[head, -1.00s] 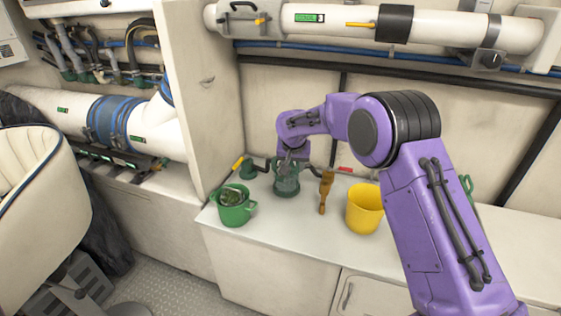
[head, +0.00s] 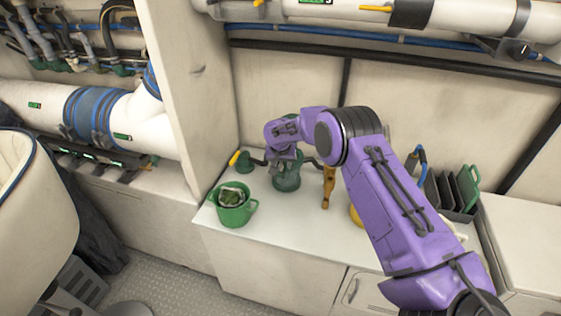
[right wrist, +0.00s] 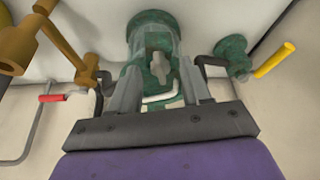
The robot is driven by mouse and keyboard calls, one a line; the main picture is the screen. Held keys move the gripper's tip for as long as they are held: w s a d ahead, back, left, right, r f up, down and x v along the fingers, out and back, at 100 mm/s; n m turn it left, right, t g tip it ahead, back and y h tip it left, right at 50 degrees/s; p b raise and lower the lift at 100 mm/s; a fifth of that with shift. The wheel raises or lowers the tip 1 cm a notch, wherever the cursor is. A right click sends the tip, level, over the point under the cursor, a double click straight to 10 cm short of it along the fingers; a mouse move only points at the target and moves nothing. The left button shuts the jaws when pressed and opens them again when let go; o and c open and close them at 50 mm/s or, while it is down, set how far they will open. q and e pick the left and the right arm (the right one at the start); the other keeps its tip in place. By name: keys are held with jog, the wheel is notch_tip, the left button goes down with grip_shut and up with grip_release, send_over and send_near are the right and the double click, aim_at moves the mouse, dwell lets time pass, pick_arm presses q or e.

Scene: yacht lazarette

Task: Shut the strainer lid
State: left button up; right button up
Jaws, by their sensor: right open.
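The green strainer (head: 287,181) stands on the white counter beside the wall, between a green pot and a brown wooden-looking tool. My right gripper (head: 281,160) is at the top of the strainer, and my purple arm hides much of that part. In the right wrist view its two fingers are apart, with the strainer's green body (right wrist: 152,28) beyond and between them. A pale bent handle shows between the fingers. A bit of green shows behind my wrist in the head view; I cannot tell surely whether it is the lid. My left gripper is out of view.
A yellow-handled valve (head: 243,162) is left of the strainer. The brown tool (head: 328,187) stands to its right. A yellow bucket is mostly behind my arm. A dark rack (head: 455,192) is farther right.

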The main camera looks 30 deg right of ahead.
jog(key=shift+f, duration=0.1)
jog(key=shift+s+a+r, duration=0.15)
jog(key=shift+r, duration=0.05)
jog(key=shift+f, duration=0.1)
grip_shut()
